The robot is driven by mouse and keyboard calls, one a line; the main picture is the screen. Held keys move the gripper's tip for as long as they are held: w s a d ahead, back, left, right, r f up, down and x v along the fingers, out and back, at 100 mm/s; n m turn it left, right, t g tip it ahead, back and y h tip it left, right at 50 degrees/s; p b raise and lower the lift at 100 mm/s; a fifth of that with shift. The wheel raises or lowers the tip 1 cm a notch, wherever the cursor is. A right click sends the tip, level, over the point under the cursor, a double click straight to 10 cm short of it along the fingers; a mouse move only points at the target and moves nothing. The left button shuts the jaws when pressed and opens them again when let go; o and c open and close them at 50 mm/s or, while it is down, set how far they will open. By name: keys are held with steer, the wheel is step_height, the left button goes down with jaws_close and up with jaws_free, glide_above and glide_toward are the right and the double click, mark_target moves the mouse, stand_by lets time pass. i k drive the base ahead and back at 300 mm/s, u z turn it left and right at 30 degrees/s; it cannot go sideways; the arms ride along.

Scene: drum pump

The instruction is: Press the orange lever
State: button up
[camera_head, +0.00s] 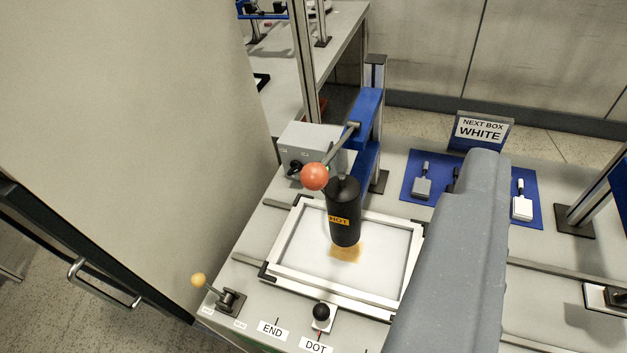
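The orange lever is a grey metal rod with an orange-red ball (314,176) on its end. The rod runs up and right to a blue bracket (366,120) on an upright metal post. A black cylinder marked HOT (343,212) hangs below, over a white-framed tray (385,300) with a yellowish-brown patch (346,252) on its surface. I cannot tell whether the cylinder touches the patch. A grey link of my arm fills the lower right middle, to the right of the lever, and hides part of the bench. My gripper and its fingertips do not show.
A grey control box (312,140) stands behind the ball. A yellow-knobbed lever (198,280) and a black knob (321,312) are at the front. A large beige panel (120,120) fills the left.

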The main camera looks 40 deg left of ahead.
mark_target(315, 176)
steer(key=k, duration=1.35)
steer(key=z, duration=0.35)
steer(key=i, duration=1.7)
steer(key=u, duration=0.7)
